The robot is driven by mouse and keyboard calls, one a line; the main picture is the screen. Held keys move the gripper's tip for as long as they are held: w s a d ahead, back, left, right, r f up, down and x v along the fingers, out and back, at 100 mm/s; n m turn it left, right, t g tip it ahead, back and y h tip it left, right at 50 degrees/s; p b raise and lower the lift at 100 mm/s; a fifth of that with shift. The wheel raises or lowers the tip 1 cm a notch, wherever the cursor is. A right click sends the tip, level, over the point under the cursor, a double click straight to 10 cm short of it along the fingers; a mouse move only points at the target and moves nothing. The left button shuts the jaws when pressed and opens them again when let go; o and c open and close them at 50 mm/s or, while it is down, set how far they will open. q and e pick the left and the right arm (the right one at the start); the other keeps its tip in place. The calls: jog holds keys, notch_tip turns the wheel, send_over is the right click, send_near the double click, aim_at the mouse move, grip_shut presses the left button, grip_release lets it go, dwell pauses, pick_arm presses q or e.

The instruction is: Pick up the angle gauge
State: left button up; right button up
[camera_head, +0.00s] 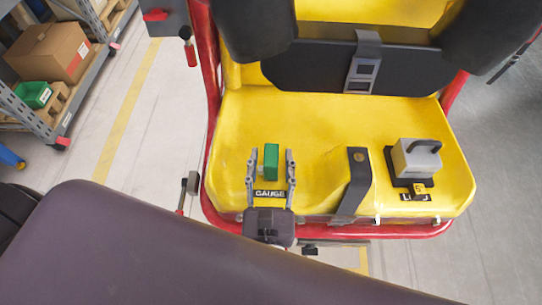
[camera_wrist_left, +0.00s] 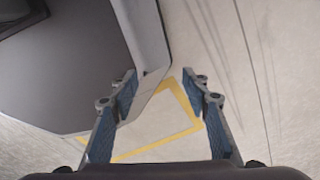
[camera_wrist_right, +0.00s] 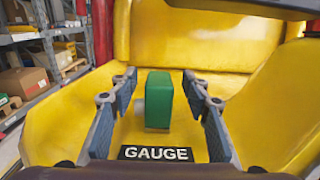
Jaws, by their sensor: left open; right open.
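The angle gauge is a small green upright block (camera_head: 271,160) on the left part of the yellow seat, just behind a black "GAUGE" label (camera_head: 269,193). My right gripper (camera_head: 270,160) is open, with one finger to each side of the block. In the right wrist view the green block (camera_wrist_right: 159,100) stands between and a little beyond the fingers (camera_wrist_right: 160,88), with gaps on both sides. My left gripper shows in the left wrist view (camera_wrist_left: 160,85); it is open and empty above the floor.
A grey weight with a black handle (camera_head: 417,158) sits on the seat's right side. A black strap (camera_head: 352,185) lies between the two seat places. The black lap bar (camera_head: 345,68) is at the back. Shelves with a cardboard box (camera_head: 55,52) and green bin (camera_head: 35,95) stand at left.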

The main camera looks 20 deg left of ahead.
jog(key=shift+w+a, duration=0.2)
jog(key=shift+w, duration=0.35)
jog(key=shift+w+f, duration=0.1)
jog(key=shift+w, duration=0.05)
jog(key=c, duration=1.2)
pick_arm(q)
jog(key=shift+w+a+r, duration=0.2)
jog(key=shift+w+a, duration=0.45)
jog(key=shift+w, duration=0.35)
pick_arm(e)
grip_shut()
pick_arm(q)
jog(key=shift+d+r, duration=0.1)
jog(key=shift+d, duration=0.05)
